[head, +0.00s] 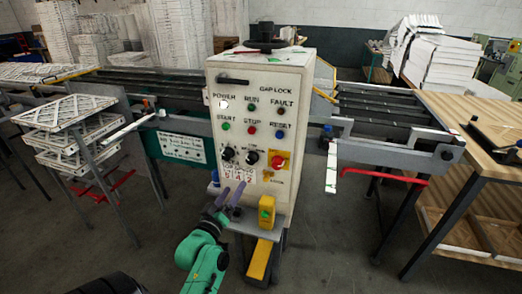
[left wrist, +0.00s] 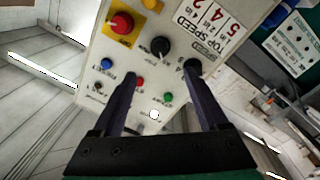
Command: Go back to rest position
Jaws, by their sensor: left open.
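My left gripper (head: 231,193) is in front of the lower part of a white control cabinet (head: 261,108). Its two dark fingers are apart, and nothing shows between them. In the left wrist view the open fingers (left wrist: 163,75) point at the cabinet's panel, with buttons and black knobs behind them. I cannot tell whether the fingers touch the panel. My green left arm comes up from the bottom of the head view. My right gripper does not show in either view.
Conveyors (head: 385,118) run off both sides of the cabinet. A yellow box (head: 266,211) stands on its lower ledge. A rack with white filter frames (head: 68,112) is at left. A wooden table (head: 490,130) is at right. Open floor lies in front.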

